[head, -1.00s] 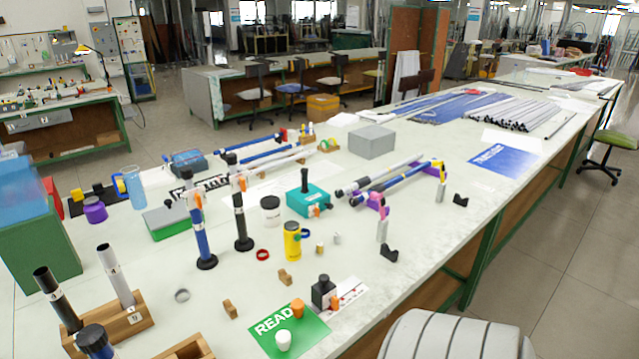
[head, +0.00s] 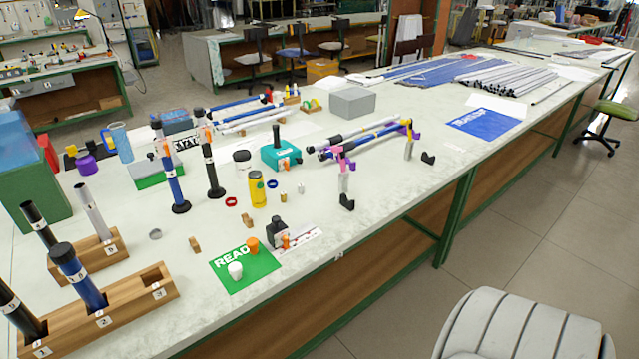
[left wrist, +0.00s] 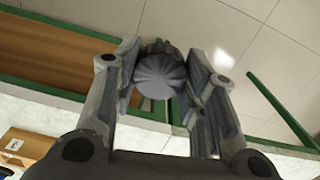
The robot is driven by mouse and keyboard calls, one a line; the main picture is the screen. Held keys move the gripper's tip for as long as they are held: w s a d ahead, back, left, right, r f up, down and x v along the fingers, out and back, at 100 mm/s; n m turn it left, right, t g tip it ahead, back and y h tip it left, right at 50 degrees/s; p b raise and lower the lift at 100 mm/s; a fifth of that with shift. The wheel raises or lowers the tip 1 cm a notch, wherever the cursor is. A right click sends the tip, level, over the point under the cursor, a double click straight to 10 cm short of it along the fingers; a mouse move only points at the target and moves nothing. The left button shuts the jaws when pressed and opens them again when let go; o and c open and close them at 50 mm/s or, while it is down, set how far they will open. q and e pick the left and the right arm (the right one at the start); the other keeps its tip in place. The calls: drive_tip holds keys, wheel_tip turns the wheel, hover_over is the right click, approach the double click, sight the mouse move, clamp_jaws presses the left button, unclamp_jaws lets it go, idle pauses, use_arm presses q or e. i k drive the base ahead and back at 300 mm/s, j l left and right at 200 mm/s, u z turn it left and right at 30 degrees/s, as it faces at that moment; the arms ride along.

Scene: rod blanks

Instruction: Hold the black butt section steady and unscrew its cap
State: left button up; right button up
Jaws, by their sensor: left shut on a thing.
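My left gripper (left wrist: 166,72) shows in the left wrist view, shut on a dark ribbed round piece (left wrist: 160,74). I see it nearly end-on, between the two fingers; whether it is the cap of the black butt section I cannot tell. Neither gripper shows in the head view. In the head view, a black section (head: 16,310) stands in slot 1 of the front wooden rack (head: 128,306). A blue section (head: 77,275) with a dark top stands in slot 2, and slot 3 is empty. Another black section (head: 211,170) stands upright on a round base.
A rear rack (head: 112,248) holds a black tube (head: 38,225) and a pale tube (head: 93,210). A green READY mat (head: 240,280) carries a white and an orange piece. A yellow bottle (head: 257,190) and teal box (head: 280,155) stand mid-table. The near right table edge is clear.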

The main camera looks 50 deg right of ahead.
sight(16, 313)
drive_tip(key=l+z, duration=0.15)
drive_tip(key=z, duration=0.35)
drive_tip(key=i+l+z, duration=0.1)
drive_tip(key=z, duration=0.35)
drive_tip(key=i+z, duration=0.15)
drive_tip(key=z, duration=0.35)
drive_tip(key=i+l, duration=0.2)
drive_tip(key=i, duration=0.25)
drive_tip(key=i+l, duration=0.2)
drive_tip(key=i, duration=0.2)
drive_tip(key=i+l, duration=0.25)
drive_tip(key=i, duration=0.2)
drive_tip(key=i+l, duration=0.2)
drive_tip(key=i, duration=0.2)
